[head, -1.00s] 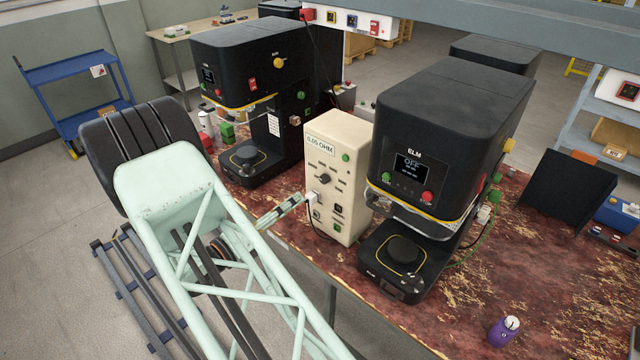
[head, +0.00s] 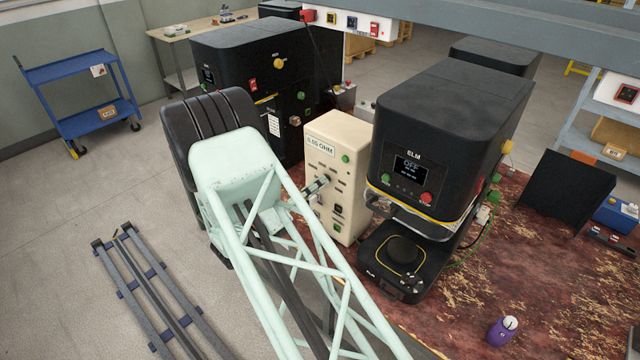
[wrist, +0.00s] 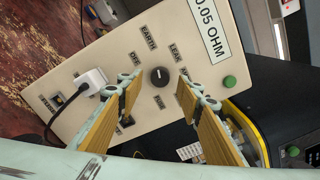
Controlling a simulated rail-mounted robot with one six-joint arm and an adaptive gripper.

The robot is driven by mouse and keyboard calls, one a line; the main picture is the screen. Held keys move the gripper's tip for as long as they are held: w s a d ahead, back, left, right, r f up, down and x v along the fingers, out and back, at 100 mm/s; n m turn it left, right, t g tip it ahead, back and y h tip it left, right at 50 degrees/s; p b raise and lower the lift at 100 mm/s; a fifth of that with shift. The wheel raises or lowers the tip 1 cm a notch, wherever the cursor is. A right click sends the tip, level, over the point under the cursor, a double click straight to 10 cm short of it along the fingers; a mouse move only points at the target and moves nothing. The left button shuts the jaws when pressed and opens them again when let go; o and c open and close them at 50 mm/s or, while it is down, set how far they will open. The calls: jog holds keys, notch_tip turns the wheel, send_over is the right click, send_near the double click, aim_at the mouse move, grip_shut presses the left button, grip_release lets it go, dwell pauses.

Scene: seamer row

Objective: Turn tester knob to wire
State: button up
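The cream tester (head: 342,150) marked 0.05 OHM stands on the bench; it also fills the middle of the wrist view (wrist: 90,75), tilted. Its black round knob (wrist: 160,77) shows in the wrist view, with a light pointer mark and printed labels around it. My gripper (wrist: 157,85) is open, with one yellow-padded finger on each side of the knob. I cannot tell whether they touch it. In the head view, my gripper (head: 317,186) is at the tester's front and hides the knob.
A white plug (wrist: 92,80) with a black cable sits in the tester's face, beside my left finger. A black ELM machine (head: 440,150) stands close on the tester's right, another black machine (head: 240,60) on its left.

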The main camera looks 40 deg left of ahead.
jog(key=shift+w, duration=1.1)
jog(key=shift+c, duration=0.2)
jog(key=c, duration=0.8)
